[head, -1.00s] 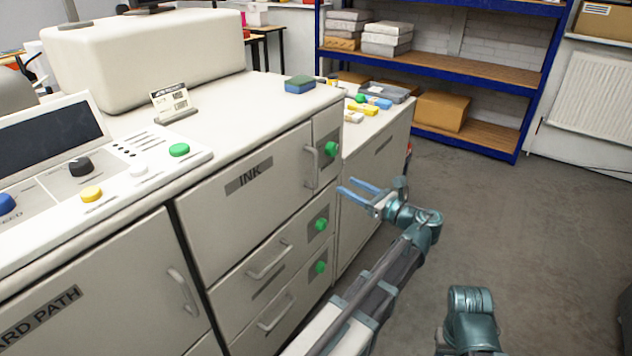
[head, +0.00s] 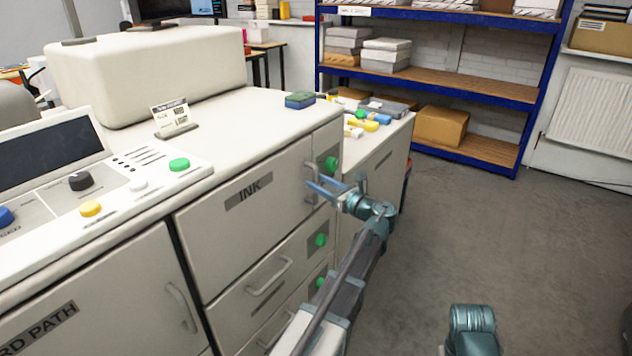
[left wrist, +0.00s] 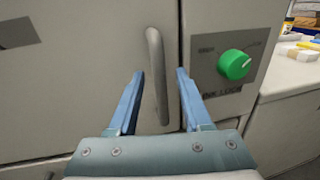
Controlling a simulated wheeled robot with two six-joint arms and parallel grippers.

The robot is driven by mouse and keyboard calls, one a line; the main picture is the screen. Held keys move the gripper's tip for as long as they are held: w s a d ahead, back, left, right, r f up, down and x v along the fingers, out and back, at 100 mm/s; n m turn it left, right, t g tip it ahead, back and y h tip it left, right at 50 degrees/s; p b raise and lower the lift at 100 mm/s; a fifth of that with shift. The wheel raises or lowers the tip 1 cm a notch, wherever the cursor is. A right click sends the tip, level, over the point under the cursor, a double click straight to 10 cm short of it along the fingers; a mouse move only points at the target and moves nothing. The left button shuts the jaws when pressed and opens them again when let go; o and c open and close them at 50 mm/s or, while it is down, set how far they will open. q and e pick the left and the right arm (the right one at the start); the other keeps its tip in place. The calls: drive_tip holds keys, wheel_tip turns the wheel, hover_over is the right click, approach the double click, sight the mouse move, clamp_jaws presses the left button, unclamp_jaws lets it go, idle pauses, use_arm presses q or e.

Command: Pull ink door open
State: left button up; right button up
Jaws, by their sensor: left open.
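The ink door (head: 222,233) is a pale panel labelled INK on the front of the press, and it looks shut, flush with the panels around it. Its upright bar handle (left wrist: 154,45) is near its right edge. My left gripper (head: 316,187) is open at the handle. In the left wrist view its two blue fingers stand on either side of the handle's lower part, with a gap on both sides. A green lock knob (left wrist: 234,64) is on the panel to the right. My right gripper is not in view.
Drawers with a bar handle (head: 270,276) and green knobs (head: 321,240) are below the door. A lower cabinet (head: 377,165) with small items on top stands to the right. Blue shelving (head: 531,110) is at the back. The floor (head: 500,230) on the right is clear.

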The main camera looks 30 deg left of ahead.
use_arm(q)
drive_tip(key=shift+x, duration=0.9)
clamp_jaws()
idle(0.9)
